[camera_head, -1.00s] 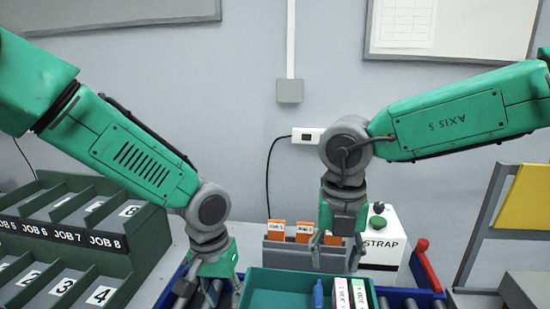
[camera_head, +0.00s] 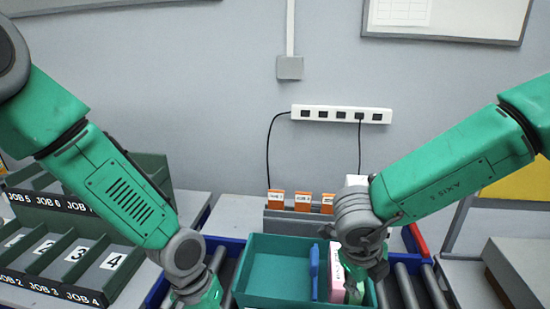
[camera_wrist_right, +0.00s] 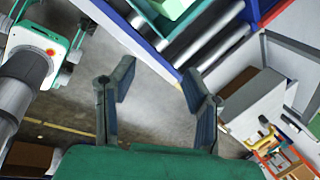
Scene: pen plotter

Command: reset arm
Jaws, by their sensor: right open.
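My right gripper (camera_head: 368,272) hangs at the end of the green right arm, over the right end of the teal tray in the head view. In the right wrist view the right gripper (camera_wrist_right: 160,92) has its two dark fingers spread wide, with nothing between them and the floor beyond. My left gripper (camera_head: 200,292) is low at the bottom edge of the head view, left of the tray; its fingertips are cut off, so its opening is hidden.
The teal tray (camera_head: 275,279) on the roller conveyor (camera_head: 405,284) holds a blue item (camera_head: 314,270) and a pink box (camera_head: 336,276). Orange job cards (camera_head: 302,201) stand in a grey holder behind. Numbered green bins (camera_head: 75,265) are at left. A grey box (camera_head: 520,270) stands at right.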

